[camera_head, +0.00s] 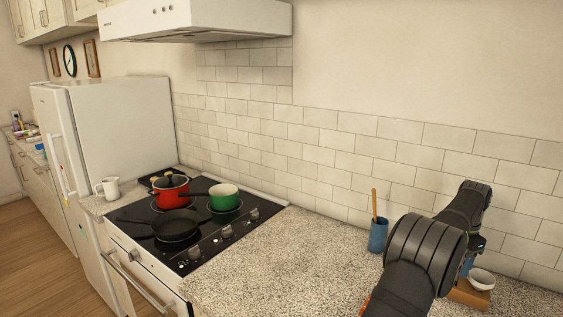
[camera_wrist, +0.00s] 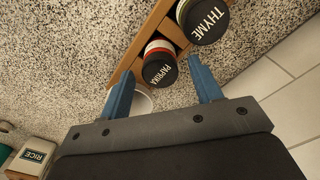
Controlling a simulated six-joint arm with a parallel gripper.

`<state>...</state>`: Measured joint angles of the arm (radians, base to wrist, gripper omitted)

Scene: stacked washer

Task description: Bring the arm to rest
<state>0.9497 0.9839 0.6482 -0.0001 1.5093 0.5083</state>
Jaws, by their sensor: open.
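My arm (camera_head: 415,260) reaches over the right part of the speckled counter in the head view. My gripper (camera_wrist: 162,65) is open in the wrist view, its two blue fingers apart with nothing held. A dark-lidded paprika jar (camera_wrist: 159,69) shows between the fingertips in the picture; I cannot tell how far below them it is. A thyme jar (camera_wrist: 205,18) stands beside it, beyond the right finger. Both jars are in a wooden rack (camera_wrist: 152,22). In the head view the fingers are mostly hidden behind my arm.
A white bowl (camera_head: 481,279) and a wooden piece (camera_head: 468,294) are close to my gripper. A blue cup (camera_head: 378,236) with a wooden utensil stands left of my arm. A rice container (camera_wrist: 36,156) shows lower left. The tiled wall (camera_head: 400,150) is close behind. Counter left of the cup is clear.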

